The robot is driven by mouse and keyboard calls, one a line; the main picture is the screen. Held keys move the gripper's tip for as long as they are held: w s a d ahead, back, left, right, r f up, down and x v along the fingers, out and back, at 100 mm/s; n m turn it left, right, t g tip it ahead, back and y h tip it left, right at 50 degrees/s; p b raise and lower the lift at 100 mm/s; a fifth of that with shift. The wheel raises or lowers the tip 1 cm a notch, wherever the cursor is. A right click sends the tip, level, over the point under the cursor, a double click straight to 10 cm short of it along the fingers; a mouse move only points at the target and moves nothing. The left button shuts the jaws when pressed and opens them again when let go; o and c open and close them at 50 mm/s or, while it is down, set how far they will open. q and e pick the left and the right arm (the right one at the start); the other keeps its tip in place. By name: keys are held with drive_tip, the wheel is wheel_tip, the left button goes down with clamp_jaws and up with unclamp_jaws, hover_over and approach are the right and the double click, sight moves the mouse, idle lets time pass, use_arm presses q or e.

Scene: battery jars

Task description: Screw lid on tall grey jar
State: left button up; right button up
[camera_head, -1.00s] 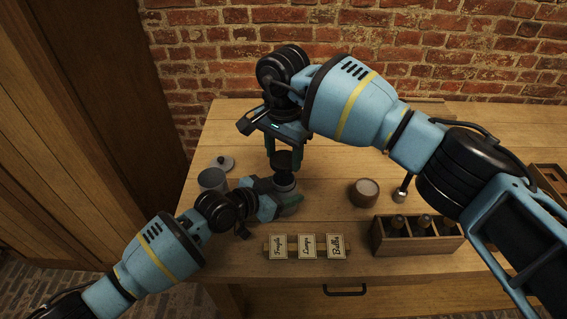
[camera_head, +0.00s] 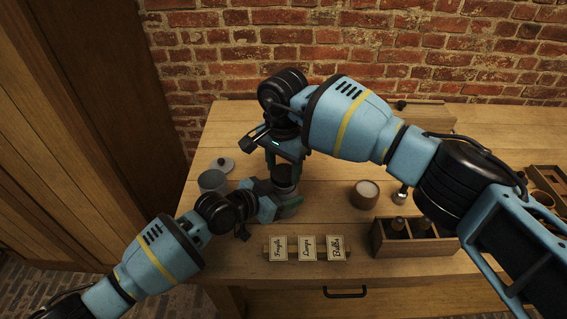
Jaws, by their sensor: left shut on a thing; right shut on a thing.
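The tall grey jar (camera_head: 285,188) stands on the table left of centre, partly hidden by my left gripper. My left gripper (camera_head: 285,207) reaches in from the left and is shut around the jar's body. My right gripper (camera_head: 285,165) comes down from above and is shut on a dark round lid (camera_head: 284,173). The lid is level at the jar's mouth. Whether it touches the rim or is threaded on cannot be told.
A wider grey jar (camera_head: 213,181) and a light lid with a knob (camera_head: 223,165) are at the left. A round pot (camera_head: 364,194), a small metal item (camera_head: 399,197) and a wooden box (camera_head: 414,240) of bottles are right. A card rack (camera_head: 307,249) stands in front.

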drive_tip(key=shift+f, duration=0.4)
drive_tip(key=shift+f, duration=0.55)
idle(0.4)
use_arm(q)
clamp_jaws()
use_arm(e)
drive_tip(key=m, duration=0.9)
drive_tip(key=shift+m, duration=0.4)
drive_tip(key=o, duration=0.9)
drive_tip(key=shift+r, duration=0.1)
